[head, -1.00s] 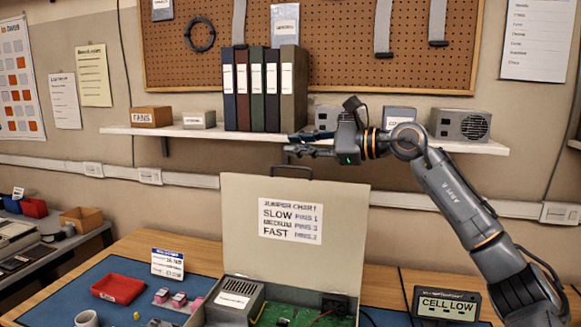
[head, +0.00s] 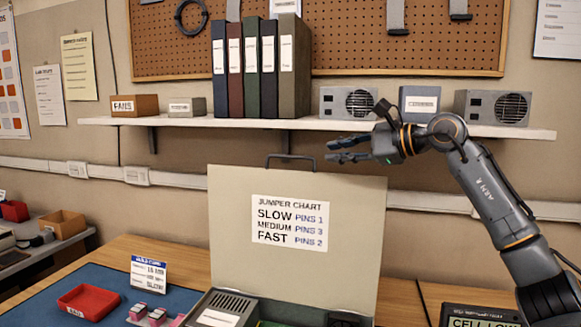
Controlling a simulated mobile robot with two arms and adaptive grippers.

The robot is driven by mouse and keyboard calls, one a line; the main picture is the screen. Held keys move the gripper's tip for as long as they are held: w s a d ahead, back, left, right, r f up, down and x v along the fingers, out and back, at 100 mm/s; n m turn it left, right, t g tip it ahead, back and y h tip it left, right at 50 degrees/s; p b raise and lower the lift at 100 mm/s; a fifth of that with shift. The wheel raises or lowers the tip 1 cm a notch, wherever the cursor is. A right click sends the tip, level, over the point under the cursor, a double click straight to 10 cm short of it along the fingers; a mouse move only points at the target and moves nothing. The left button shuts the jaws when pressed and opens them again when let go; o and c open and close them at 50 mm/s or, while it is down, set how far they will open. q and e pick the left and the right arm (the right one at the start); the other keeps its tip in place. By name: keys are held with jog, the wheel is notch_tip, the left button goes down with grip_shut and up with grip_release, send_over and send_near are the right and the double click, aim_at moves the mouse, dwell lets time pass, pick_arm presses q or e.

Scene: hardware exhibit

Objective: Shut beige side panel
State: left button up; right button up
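The beige side panel (head: 294,258) stands upright and open behind the computer case. It carries a white jumper chart label (head: 290,221) and a dark handle (head: 290,160) on its top edge. The case's grey power supply (head: 222,309) and part of a green board show at the bottom of the view; the rest is cut off. My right gripper (head: 336,150) is in front of the shelf, just above the panel's top edge and right of the handle. Its fingers point left, are parted and hold nothing. My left gripper is not in view.
A shelf (head: 330,125) with binders (head: 260,70), small boxes and power supplies runs along the wall behind. A "CELL LOW" display (head: 480,315) stands at the lower right.

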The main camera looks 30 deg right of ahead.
aim_at(289, 157)
jog(key=p+x, duration=0.1)
jog(key=x, duration=0.3)
jog(key=p+x, duration=0.1)
jog(key=x, duration=0.3)
jog(key=p+x, duration=0.1)
jog(key=x, duration=0.4)
jog(key=shift+s+a+r+p, duration=0.1)
jog(key=shift+a+r+p, duration=0.2)
jog(key=shift+p, duration=0.05)
jog(key=shift+w+f, duration=0.1)
jog(key=shift+w, duration=0.1)
grip_shut()
